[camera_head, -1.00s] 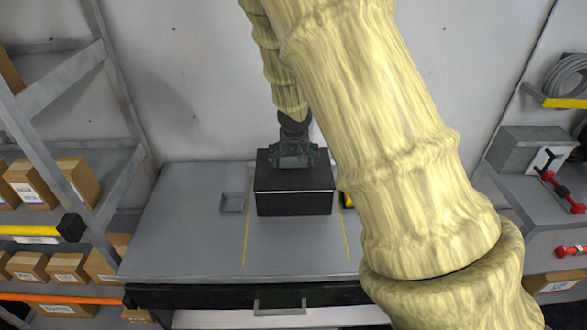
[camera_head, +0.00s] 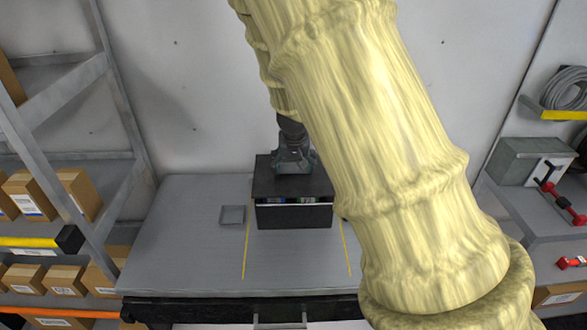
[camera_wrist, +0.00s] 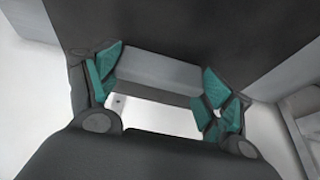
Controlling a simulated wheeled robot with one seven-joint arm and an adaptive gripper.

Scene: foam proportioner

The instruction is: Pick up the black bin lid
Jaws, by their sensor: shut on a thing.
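The black bin lid (camera_head: 265,184) is raised a little above the black bin (camera_head: 295,218) in the head view. A narrow gap shows along the front, with small coloured items visible inside the bin. My gripper (camera_head: 294,167) is above the middle of the lid and shut on it. In the wrist view, teal finger pads flank a grey block (camera_wrist: 158,70), which looks like the lid's handle. My gripper also shows there (camera_wrist: 160,92). The exact finger contact is hard to make out. My arm hides part of the area to the right of the bin.
The bin stands on a grey table (camera_head: 180,245) between yellow lines. A small grey square tray (camera_head: 232,215) lies to its left. Shelves with cardboard boxes (camera_head: 80,192) stand at left. A grey case (camera_head: 528,160) and a coiled cable are at right. A wall is close behind.

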